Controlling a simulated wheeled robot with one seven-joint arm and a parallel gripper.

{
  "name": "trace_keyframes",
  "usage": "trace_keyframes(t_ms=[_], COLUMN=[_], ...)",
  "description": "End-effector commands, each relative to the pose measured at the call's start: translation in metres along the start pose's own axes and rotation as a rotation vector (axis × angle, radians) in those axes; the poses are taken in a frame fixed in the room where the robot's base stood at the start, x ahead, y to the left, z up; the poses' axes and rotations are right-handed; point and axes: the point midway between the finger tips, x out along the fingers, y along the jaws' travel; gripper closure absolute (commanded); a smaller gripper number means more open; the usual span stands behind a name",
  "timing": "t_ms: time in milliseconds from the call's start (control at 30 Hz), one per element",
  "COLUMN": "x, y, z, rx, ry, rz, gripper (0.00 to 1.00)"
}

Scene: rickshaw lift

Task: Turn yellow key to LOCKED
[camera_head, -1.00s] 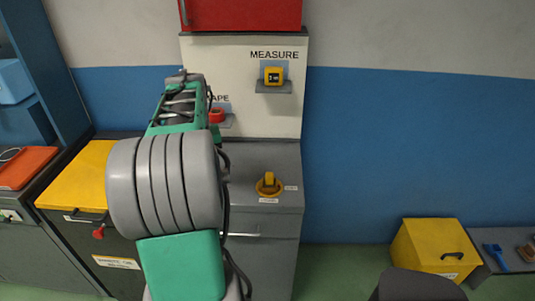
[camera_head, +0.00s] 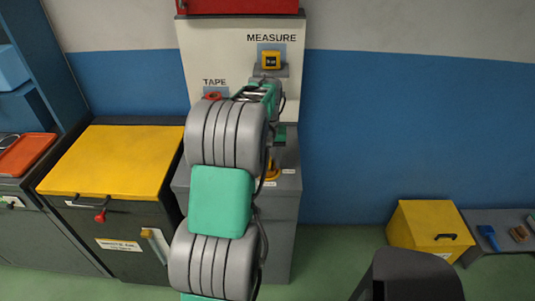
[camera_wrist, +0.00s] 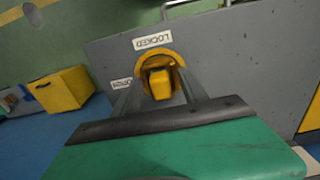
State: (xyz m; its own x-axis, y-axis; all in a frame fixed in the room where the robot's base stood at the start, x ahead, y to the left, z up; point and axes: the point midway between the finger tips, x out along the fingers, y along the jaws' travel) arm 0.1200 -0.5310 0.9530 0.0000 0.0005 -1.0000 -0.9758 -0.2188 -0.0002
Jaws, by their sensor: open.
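The yellow key (camera_wrist: 160,84) stands on a round yellow base on a grey cabinet top. In the wrist view its block-like handle lies between the two grey fingers of my open gripper (camera_wrist: 160,92), with no clear grip on it. The LOCKED label (camera_wrist: 152,41) appears upside down beyond the base. A second label (camera_wrist: 121,83) is partly covered by the left finger. In the head view the key (camera_head: 272,170) shows only in part at the right edge of my arm, which hides most of my gripper.
A white panel (camera_head: 230,50) behind the cabinet holds a yellow measure (camera_head: 271,60) and a red tape (camera_head: 212,96). A yellow-lidded chest (camera_head: 110,160) stands left. A yellow box (camera_head: 425,228) and a low bench with brushes stand right. Open floor lies before the blue wall.

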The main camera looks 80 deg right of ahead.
Motion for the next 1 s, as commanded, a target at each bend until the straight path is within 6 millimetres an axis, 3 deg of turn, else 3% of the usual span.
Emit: trace_keyframes(t_ms=[133, 667, 700, 1000], x=[-0.0001, -0.0009, -0.001, -0.003], y=[-0.0001, -0.0002, -0.0001, -0.0002], z=[-0.0001, -0.0002, -0.0002, -0.0004], rx=[0.0, 0.0, 0.0, 0.0], ry=[0.0, 0.001, 0.001, 0.001], rz=[0.0, 0.0, 0.0, 0.0], gripper=[0.49, 0.92, 0.49, 0.49])
